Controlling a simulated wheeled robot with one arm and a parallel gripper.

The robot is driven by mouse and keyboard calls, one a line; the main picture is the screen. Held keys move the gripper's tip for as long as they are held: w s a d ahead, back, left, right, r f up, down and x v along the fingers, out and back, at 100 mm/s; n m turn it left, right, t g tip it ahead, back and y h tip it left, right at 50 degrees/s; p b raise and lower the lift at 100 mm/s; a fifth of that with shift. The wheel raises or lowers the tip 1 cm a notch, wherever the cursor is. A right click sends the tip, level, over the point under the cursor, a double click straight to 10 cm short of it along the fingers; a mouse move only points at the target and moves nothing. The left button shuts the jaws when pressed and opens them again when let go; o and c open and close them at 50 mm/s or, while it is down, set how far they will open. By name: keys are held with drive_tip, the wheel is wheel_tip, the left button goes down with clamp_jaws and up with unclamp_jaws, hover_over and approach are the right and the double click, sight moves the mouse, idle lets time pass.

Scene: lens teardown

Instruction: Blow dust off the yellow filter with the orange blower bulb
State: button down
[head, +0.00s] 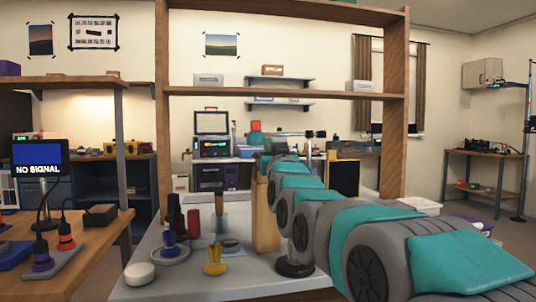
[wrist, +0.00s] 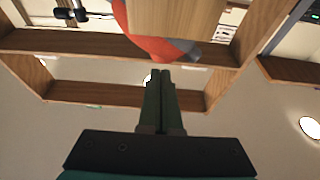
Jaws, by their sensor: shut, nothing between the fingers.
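In the wrist view my gripper (wrist: 160,74) has its two dark fingers pressed together, with nothing between them. In the head view the gripper is hidden behind my own arm. A small yellow object (head: 215,258) stands on the grey worktop, left of my arm; I cannot tell whether it is the yellow filter. I cannot identify the orange blower bulb for sure. A red-orange curved thing (wrist: 146,44) shows beyond the fingertips in the wrist view, beside a wooden surface (wrist: 175,18); no contact with the fingers is clear.
On the grey worktop (head: 130,291) stand dark red bottles (head: 175,217), a grey dish (head: 170,257) with a blue item, a white round piece (head: 139,274), a wooden block (head: 265,218) and a black round base (head: 295,269). A wooden shelf frame (head: 285,93) rises behind.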

drive_tip(key=r+b+v, duration=0.1)
drive_tip(key=v, duration=0.8)
drive_tip(key=shift+s+f, duration=0.15)
drive_tip(key=shift+s, duration=0.35)
drive_tip(key=shift+d, duration=0.15)
